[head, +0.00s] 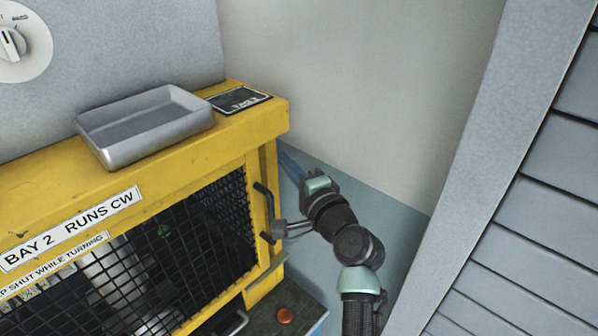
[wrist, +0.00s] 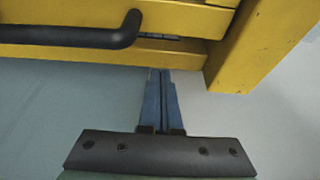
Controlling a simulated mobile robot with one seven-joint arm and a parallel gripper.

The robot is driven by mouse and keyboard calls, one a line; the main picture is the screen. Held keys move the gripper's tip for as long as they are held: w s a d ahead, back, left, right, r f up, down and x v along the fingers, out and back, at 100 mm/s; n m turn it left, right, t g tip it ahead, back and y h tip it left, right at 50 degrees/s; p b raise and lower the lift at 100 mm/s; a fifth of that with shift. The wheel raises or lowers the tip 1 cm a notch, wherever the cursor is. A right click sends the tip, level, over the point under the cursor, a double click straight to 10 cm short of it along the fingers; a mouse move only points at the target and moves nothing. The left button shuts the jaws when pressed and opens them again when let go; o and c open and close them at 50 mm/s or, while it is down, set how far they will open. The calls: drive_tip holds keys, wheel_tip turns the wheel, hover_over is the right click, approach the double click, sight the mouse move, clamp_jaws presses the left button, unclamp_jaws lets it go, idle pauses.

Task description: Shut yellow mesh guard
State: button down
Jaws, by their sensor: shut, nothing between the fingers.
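The yellow mesh guard (head: 190,240), a yellow frame with black wire mesh, covers the front of the yellow housing (head: 215,133) in the head view. Its black bar handle (head: 262,205) is near its right edge, and shows at upper left in the wrist view (wrist: 75,37). I cannot tell whether the guard is fully shut. My gripper (head: 288,162) is just right of the housing's right end, beyond the handle. In the wrist view its blue fingers (wrist: 160,72) are together and empty, with tips close to a yellow edge. I cannot tell whether they touch it.
A grey metal tray (head: 145,125) and a dark label plate (head: 240,100) are on top of the housing. An orange knob (head: 286,315) sits on the bench at lower right. A grey slatted panel (head: 530,210) bounds the right side. Pale wall (head: 360,90) lies behind.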

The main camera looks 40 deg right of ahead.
drive_tip(key=shift+a+p, duration=1.2)
drive_tip(key=shift+a, duration=0.75)
